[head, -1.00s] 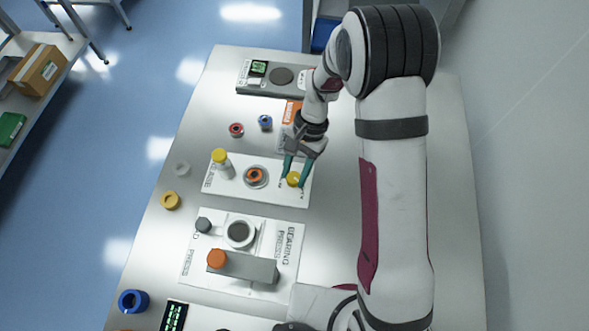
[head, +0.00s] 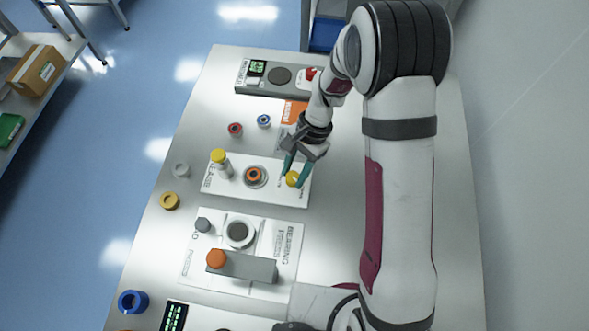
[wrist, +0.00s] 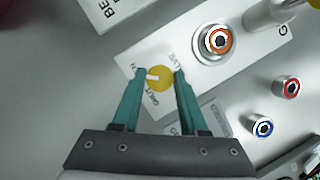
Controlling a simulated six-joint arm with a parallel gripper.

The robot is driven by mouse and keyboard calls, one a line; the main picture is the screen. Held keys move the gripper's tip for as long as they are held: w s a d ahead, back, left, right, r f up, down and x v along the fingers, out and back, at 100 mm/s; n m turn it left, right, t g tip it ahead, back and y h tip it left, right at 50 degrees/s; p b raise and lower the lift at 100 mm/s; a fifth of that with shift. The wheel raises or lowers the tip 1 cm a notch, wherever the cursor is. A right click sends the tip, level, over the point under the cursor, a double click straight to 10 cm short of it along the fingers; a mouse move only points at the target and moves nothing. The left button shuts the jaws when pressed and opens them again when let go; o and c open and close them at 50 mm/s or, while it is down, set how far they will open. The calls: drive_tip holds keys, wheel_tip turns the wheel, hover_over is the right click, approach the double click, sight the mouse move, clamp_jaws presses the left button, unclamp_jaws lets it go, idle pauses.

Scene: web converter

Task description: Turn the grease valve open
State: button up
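The grease valve is a round yellow knob (head: 292,179) with a pale mark on it, at the right end of the white grease plate (head: 240,193). In the wrist view the knob (wrist: 159,78) lies between the tips of my gripper's two green fingers, with a gap showing at each side. My gripper (head: 296,169) is open and over the knob. Whether the fingertips are level with the knob or above it is hard to tell. Lettering is printed on the plate around the knob.
An orange-and-grey ring (head: 255,175) sits in a seat on the grease plate, near a yellow-capped post (head: 219,158). The bearing press (head: 245,266) stands nearer the front. Red (head: 235,129) and blue (head: 264,121) rings lie on the table behind the plate.

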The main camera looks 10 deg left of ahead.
drive_tip(key=o, duration=0.4)
drive_tip(key=v, duration=1.5)
drive_tip(key=shift+r, duration=0.45)
drive_tip(key=s+d+r+t, duration=0.1)
drive_tip(key=s+d, duration=0.1)
drive_tip(key=s, duration=0.5)
drive_tip(key=s+d+r+n+t, duration=0.1)
drive_tip(key=s+d+r, duration=0.1)
drive_tip(key=s, duration=0.5)
drive_tip(key=s+d+r+t+h, duration=0.1)
drive_tip(key=s+d, duration=0.3)
drive_tip(key=s, duration=0.4)
drive_tip(key=shift+d+r+n+t, duration=0.2)
drive_tip(key=shift+r+n+t, duration=0.1)
